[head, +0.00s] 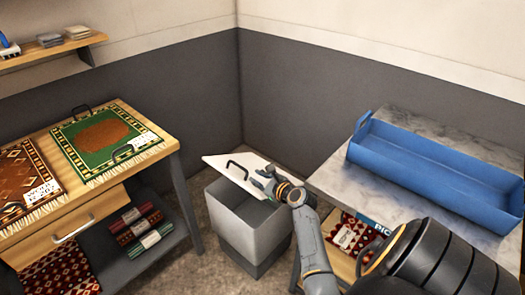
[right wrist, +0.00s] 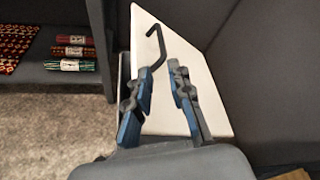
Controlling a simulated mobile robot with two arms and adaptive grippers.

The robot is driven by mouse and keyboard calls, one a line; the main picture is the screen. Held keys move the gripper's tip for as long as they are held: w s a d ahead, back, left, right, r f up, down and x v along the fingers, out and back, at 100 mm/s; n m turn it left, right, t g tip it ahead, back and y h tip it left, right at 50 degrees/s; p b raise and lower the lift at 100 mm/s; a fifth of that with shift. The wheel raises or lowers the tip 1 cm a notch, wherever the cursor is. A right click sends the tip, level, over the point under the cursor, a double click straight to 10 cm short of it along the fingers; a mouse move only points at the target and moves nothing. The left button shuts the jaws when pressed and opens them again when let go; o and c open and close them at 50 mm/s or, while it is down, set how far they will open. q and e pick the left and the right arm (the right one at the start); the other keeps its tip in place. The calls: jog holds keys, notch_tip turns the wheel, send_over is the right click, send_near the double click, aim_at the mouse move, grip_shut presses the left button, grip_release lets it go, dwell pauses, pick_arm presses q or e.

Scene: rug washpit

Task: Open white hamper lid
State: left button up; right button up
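The white hamper (head: 240,228) stands on the floor between the two tables. Its white lid (head: 222,162) is raised and tilted, and the hamper's dark inside shows below it. The lid has a black bar handle (head: 237,168), which also shows in the right wrist view (right wrist: 160,42). My right gripper (head: 260,178) is at the lid, beside the handle. In the right wrist view its fingers (right wrist: 160,72) are apart over the white lid, with the handle's near end close to the left fingertip. I cannot tell whether they touch. My left gripper is not in view.
A wooden table (head: 100,200) with rugs and a drawer stands left, with rolled rugs (head: 138,228) on its lower shelf. A marble-topped table (head: 330,178) with a long blue tray (head: 430,165) stands right. Grey walls meet close behind the hamper.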

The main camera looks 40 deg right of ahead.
jog(key=shift+p+v, duration=0.6)
jog(key=shift+v, duration=0.45)
jog(key=shift+p, duration=0.35)
